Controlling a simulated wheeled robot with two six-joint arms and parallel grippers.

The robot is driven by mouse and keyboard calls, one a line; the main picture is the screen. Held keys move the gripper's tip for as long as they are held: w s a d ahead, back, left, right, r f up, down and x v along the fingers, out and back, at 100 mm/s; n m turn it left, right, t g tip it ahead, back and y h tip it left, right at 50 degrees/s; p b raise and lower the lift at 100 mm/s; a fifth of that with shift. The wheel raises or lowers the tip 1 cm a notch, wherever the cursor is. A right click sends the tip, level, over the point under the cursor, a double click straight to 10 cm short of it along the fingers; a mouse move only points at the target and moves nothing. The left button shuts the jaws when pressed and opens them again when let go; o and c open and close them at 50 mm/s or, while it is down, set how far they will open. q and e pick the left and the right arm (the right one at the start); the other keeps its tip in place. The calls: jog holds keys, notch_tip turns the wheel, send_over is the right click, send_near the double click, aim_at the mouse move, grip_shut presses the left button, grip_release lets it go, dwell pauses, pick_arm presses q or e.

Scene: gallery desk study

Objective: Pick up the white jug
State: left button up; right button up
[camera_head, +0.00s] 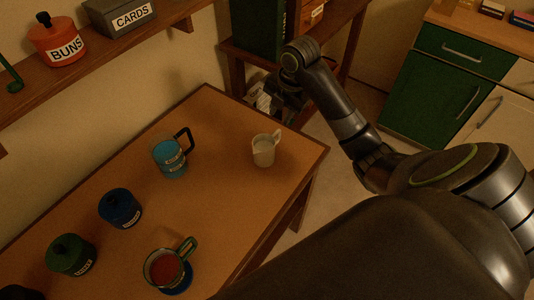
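The white jug (263,151) stands upright on the wooden desk (215,125) near its right end, with its handle toward the upper right. My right arm reaches in from the right. My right gripper (262,101) appears beyond the jug, past the desk's far right edge and apart from the jug. It is small and dark against the shelf unit, so I cannot tell whether its fingers are open or shut. My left gripper is out of view.
A blue mug (168,158) stands left of the jug. A blue jar (120,208), a green jar (71,255) and a mug with red contents (165,269) stand nearer. A wall shelf (100,62) holds a red BUNS pot (57,40) and a grey CARDS box (121,14). Green cabinets (440,95) stand right.

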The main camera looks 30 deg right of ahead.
aim_at(275, 133)
jog(key=f+b, duration=0.3)
jog(key=f, duration=0.1)
jog(key=w+f+b, duration=0.1)
jog(key=f+b, duration=0.1)
jog(key=shift+w+a+f+b, duration=0.1)
jog(key=shift+a+f+b, duration=0.1)
jog(key=shift+f+b, duration=0.15)
jog(key=shift+w+f+b, duration=0.15)
jog(key=shift+w+f, duration=0.1)
jog(key=shift+f, duration=0.9)
jog(key=shift+w+f+b, duration=0.15)
jog(key=shift+w+f, duration=0.05)
jog(key=shift+f, duration=0.9)
jog(key=shift+c, duration=0.2)
grip_shut()
